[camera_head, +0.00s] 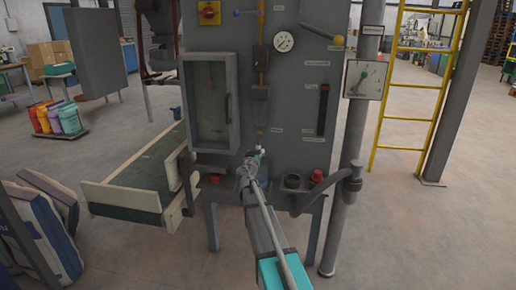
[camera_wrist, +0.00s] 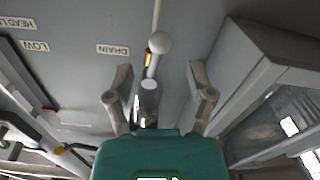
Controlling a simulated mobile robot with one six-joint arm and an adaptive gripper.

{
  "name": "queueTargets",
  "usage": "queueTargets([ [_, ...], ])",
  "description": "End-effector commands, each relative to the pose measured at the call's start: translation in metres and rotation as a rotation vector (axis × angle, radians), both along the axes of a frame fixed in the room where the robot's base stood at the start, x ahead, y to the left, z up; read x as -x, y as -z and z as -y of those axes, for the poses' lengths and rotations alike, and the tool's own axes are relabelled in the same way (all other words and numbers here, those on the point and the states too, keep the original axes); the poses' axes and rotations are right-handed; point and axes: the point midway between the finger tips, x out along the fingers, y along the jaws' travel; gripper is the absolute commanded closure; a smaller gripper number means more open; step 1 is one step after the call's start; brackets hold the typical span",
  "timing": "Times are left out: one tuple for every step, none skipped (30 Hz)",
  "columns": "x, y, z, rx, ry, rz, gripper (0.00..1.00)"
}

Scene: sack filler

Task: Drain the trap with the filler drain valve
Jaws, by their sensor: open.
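The filler drain valve shows in the wrist view as a pale round knob (camera_wrist: 159,42) with a grey cylindrical body (camera_wrist: 149,92) below it, near a DRAIN label (camera_wrist: 112,49). My gripper (camera_wrist: 158,76) is open, its two fingers spread on either side of the valve, with gaps to both. I cannot tell how deep the valve sits between the fingers. In the head view my gripper (camera_head: 248,168) is at the lower middle of the grey panel (camera_head: 290,110), below a thin yellowish pipe (camera_head: 261,75). There it hides most of the valve.
A glass-fronted box (camera_head: 210,105) with a handle is left of the pipe. A red part (camera_head: 319,172), a dark round port (camera_head: 293,181) and a hose (camera_head: 318,190) are right of my gripper.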

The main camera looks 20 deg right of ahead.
Motion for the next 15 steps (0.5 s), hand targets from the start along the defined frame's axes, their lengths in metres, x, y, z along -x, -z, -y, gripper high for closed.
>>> queueTargets([
  [-0.01,0.0,0.006,0.0,0.0,0.0,0.3],
  [-0.014,0.0,0.008,0.0,0.0,0.0,0.3],
  [-0.019,0.0,0.011,0.0,0.0,0.0,0.3],
  [-0.023,0.0,0.013,0.0,0.0,0.0,0.3],
  [-0.026,0.0,0.016,0.0,0.0,0.0,0.3],
  [-0.03,0.0,0.019,0.0,0.0,0.0,0.3],
  [-0.033,0.0,0.02,0.0,0.0,0.0,0.3],
  [-0.035,0.0,0.022,0.0,0.0,0.0,0.3],
  [-0.038,0.0,0.024,0.0,0.0,0.0,0.3],
  [-0.04,0.0,0.026,0.0,0.0,0.0,0.3],
  [-0.042,0.0,0.027,0.0,0.0,0.0,0.3],
  [-0.044,0.0,0.029,0.0,0.0,0.0,0.3],
  [-0.045,0.0,0.03,0.0,0.0,0.0,0.3],
  [-0.046,0.0,0.031,0.0,0.0,0.0,0.3],
  [-0.047,0.0,0.031,0.0,0.0,0.0,0.3],
])
